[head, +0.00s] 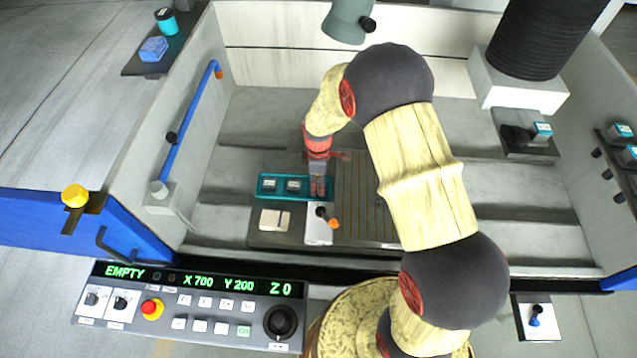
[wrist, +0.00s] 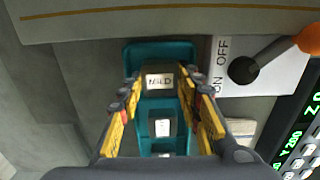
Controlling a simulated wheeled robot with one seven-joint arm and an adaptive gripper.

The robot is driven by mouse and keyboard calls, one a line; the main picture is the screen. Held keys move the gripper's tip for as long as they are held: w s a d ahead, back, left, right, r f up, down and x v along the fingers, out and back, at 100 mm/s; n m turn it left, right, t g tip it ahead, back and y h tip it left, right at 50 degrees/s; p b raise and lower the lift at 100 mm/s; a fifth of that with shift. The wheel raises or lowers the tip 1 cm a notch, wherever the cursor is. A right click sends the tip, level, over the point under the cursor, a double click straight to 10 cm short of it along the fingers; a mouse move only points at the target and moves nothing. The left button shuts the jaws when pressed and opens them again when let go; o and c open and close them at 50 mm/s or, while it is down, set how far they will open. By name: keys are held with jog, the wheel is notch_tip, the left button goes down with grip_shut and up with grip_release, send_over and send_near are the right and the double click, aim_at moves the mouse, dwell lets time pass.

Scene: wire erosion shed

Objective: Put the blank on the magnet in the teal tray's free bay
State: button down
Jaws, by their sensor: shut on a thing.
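The teal tray (head: 262,196) lies left of the grooved magnet plate (head: 362,205). Two labelled blocks (head: 269,185) sit in its left and middle bays. My gripper (head: 318,190) points down at the tray's right end. In the wrist view my gripper (wrist: 160,84) is shut on the blank (wrist: 160,80), a dark block with a pale lettered label. The blank is over or inside the end bay of the tray (wrist: 150,48) nearest the magnet. I cannot tell whether it touches the bay floor. In the head view the gripper hides the blank.
The magnet's ON/OFF switch panel (head: 318,232), with an orange-tipped lever (head: 328,217), is close to the tray's right end. A pale square pad (head: 272,219) lies in front of the tray. A control panel (head: 190,305) stands at the front left. The trough floor left of the tray is clear.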

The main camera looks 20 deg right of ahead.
jog(key=c, duration=1.5)
grip_release()
jog(key=shift+c, duration=0.2)
